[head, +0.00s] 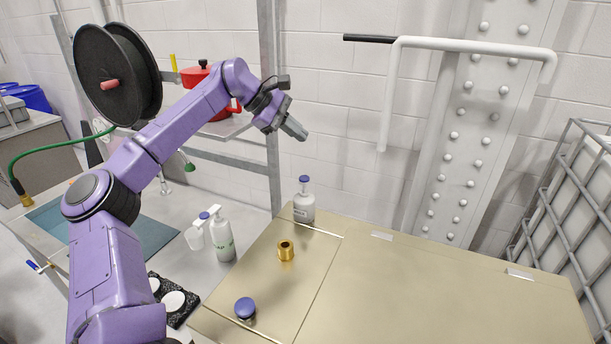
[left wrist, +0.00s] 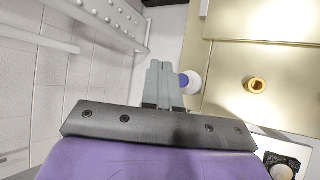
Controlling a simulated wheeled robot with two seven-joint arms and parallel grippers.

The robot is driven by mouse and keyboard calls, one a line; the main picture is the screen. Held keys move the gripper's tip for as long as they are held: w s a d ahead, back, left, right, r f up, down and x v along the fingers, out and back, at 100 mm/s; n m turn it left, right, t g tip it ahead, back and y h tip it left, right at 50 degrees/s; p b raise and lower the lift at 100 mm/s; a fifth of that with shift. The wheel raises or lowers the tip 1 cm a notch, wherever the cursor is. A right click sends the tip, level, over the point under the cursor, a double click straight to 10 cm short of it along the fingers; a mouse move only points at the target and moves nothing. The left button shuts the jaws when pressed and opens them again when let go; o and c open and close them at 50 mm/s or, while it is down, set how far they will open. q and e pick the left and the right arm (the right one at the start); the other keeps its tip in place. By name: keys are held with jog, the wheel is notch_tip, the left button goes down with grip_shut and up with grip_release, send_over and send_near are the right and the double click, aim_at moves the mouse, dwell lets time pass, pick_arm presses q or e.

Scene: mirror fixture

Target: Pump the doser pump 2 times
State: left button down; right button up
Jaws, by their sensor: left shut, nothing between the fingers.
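A white bottle (head: 303,207) with a blue top stands upright at the back left of the beige worktop. In the left wrist view this bottle (left wrist: 194,86) is partly hidden behind my fingertips. A second white bottle (head: 225,242) with a blue top and a side spout stands lower, left of the worktop. I cannot tell for certain which one is the doser pump. My left gripper (head: 296,130) is shut and empty, above the first bottle and apart from it. It also shows in the left wrist view (left wrist: 164,78). My right gripper is not in view.
A brass fitting (head: 286,252) and a blue-topped item (head: 245,309) sit on the beige worktop (head: 430,290). Its right part is mostly clear. A white bent pipe (head: 470,45) with a black end juts from the back. A black reel (head: 110,75) and a red pot (head: 195,76) are behind my arm.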

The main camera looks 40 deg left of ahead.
pick_arm(q)
jog(key=b, duration=0.4)
send_over(301, 178)
notch_tip(301, 178, down, 6)
jog(key=shift+s+f, duration=0.1)
jog(key=shift+s, duration=0.05)
jog(key=f+b, duration=0.2)
jog(key=f, duration=0.1)
jog(key=shift+w+f+b, duration=0.25)
jog(key=shift+w+b, duration=0.05)
jog(key=shift+b, duration=0.1)
jog(key=shift+s+r, duration=0.15)
dwell(1.1)
jog(key=shift+f+b, duration=0.35)
jog(key=shift+f, duration=0.1)
